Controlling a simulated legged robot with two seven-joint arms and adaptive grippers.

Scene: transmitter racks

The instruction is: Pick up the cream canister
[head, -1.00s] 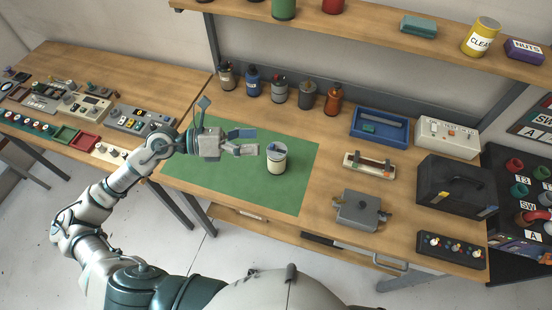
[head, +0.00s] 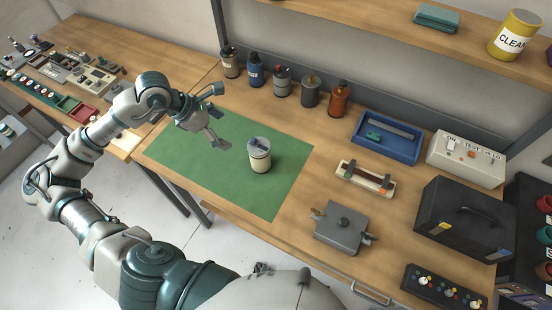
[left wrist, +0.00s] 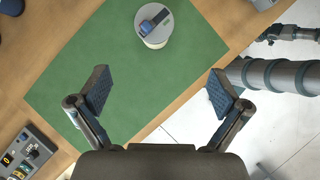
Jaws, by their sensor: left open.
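The cream canister (head: 260,160) stands upright on the green mat (head: 230,185) on the workbench. A small dark blue and grey item lies on its top; in the left wrist view the canister (left wrist: 157,36) shows beyond the fingertips, near the top. My left gripper (head: 220,133) is open and empty, to the left of the canister and apart from it, pointing down toward the mat. In the left wrist view its two fingers (left wrist: 160,92) are spread wide, with bare mat between them. My right gripper is not seen in the head view.
Several bottles and cups (head: 283,82) stand along the back of the bench. To the right are a blue tray (head: 417,148), a grey box (head: 340,232) and a black case (head: 450,238). The mat around the canister is clear.

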